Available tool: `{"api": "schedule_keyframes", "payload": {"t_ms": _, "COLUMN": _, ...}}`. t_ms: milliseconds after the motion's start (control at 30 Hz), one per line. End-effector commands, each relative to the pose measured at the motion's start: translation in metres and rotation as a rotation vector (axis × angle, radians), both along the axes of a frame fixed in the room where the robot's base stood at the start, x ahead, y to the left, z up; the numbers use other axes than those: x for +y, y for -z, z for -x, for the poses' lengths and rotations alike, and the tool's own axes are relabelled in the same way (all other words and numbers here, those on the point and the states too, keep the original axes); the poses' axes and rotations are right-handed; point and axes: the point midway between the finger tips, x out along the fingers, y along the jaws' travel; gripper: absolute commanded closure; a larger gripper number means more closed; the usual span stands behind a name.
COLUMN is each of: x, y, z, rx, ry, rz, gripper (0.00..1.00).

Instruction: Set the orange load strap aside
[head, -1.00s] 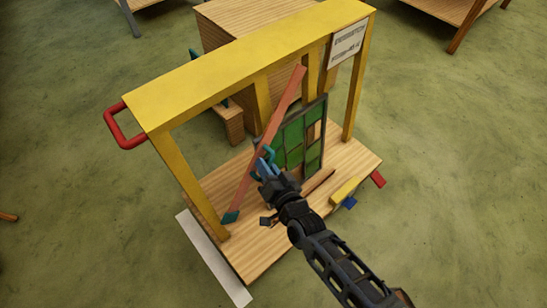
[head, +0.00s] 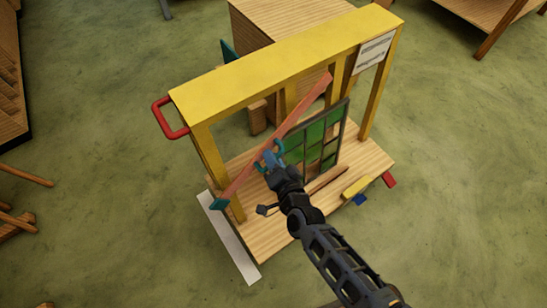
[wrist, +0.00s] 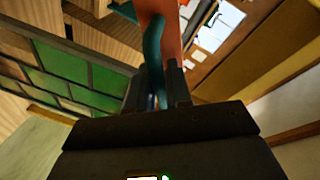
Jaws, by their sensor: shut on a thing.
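The orange load strap (head: 300,120) is a long, flat, slanted bar with a teal handle and a teal lower end. Its upper end is near the yellow frame's (head: 290,62) top beam, and its lower end is in front of the left post. My gripper (head: 271,162) is shut on the teal handle, with the strap just beyond it. In the wrist view, the teal handle (wrist: 152,50) is between the fingers (wrist: 160,98), and the strap (wrist: 170,38) rises behind it. The green leaded panel (head: 318,140) stands behind the strap, which covers part of it.
The wooden base (head: 268,232) carries the frame and panel. A red handle (head: 164,122) sticks out at the frame's left. A brown rod (head: 328,180), a yellow block (head: 356,187), and blue and red pieces are at the right front. Open floor lies left and right.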

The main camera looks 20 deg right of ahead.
Motion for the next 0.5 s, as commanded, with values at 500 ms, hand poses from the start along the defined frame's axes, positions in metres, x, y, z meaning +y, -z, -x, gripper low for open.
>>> {"api": "schedule_keyframes", "payload": {"t_ms": 500, "x": -0.0004, "y": 0.0, "z": 0.0015, "rx": 0.001, "ry": 0.001, "rz": 0.0, "gripper": 0.75}}
